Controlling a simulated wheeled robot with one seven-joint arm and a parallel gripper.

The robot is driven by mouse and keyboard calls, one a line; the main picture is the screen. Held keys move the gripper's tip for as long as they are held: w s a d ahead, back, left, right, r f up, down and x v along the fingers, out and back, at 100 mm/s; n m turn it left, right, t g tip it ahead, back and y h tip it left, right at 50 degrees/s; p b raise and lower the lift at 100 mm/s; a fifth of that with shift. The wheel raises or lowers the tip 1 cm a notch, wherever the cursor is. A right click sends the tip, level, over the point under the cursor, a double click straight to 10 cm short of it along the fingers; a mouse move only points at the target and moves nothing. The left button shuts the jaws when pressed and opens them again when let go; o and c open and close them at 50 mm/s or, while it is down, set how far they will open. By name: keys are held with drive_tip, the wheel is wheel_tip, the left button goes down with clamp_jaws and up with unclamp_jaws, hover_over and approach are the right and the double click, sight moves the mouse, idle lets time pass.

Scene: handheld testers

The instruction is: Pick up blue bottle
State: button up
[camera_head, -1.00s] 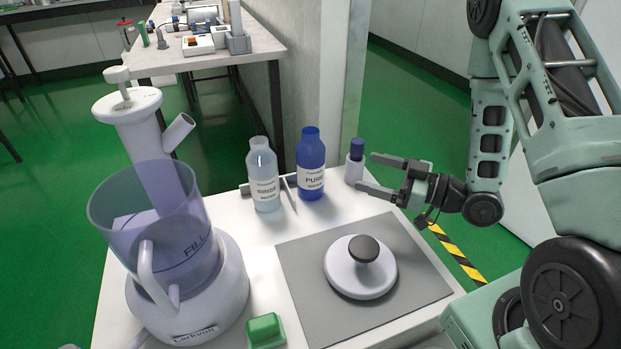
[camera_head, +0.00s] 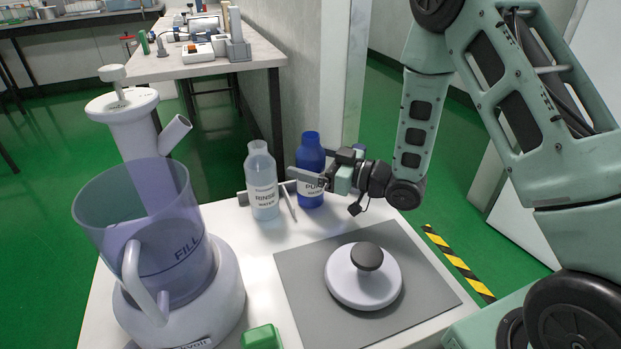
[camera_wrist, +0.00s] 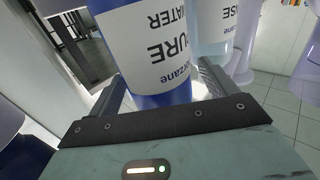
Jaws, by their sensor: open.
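The blue bottle (camera_head: 311,152) with a white label stands upright near the back of the white table (camera_head: 240,235). My gripper (camera_head: 300,168) is at the bottle with its jaws open, reaching in from the right, and one finger crosses in front of the label. In the wrist view the blue bottle (camera_wrist: 135,15), its "PURE WATER" label upside down, is between the two fingers of my gripper (camera_wrist: 163,80). Whether either finger touches it I cannot tell.
A pale "RINSE" bottle (camera_head: 262,185) stands close left of the blue one. A small dark-capped bottle is mostly hidden behind my gripper. A white machine with a clear purple jug (camera_head: 140,225) is at left. A knobbed white disc (camera_head: 350,285) sits on a grey mat (camera_head: 425,295).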

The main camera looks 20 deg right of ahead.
drive_tip(key=shift+x, duration=0.9)
drive_tip(key=shift+c, duration=0.2)
drive_tip(key=c, duration=1.4)
